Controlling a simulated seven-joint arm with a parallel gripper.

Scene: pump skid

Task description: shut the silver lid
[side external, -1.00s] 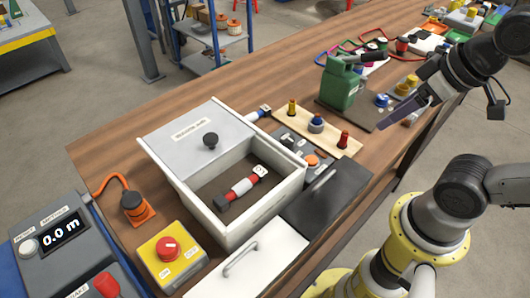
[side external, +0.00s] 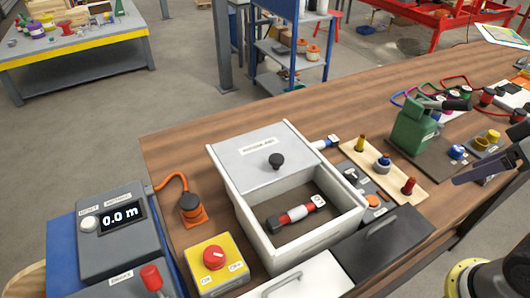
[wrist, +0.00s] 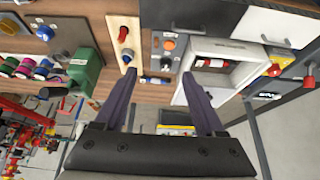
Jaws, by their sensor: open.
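The silver lid (side external: 262,152) is a flat grey plate with a label and a black knob (side external: 277,161). It covers the back part of a white box (side external: 331,236), leaving the front part open. A red, white and black cylinder (side external: 298,213) lies inside the opening. In the wrist view the white box (wrist: 232,47) is at the right, and the lid is hard to make out near the right finger. My gripper (wrist: 158,73) is open and empty. In the side view it is at the right edge, partly cut off, well right of the lid and apart from it.
A green can (side external: 412,128) and a wooden strip with coloured knobs (side external: 385,170) stand between the box and my gripper. A yellow switch box (side external: 215,265), an orange plug (side external: 192,208) and a meter (side external: 118,232) are at the left. Bare wood lies behind the box.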

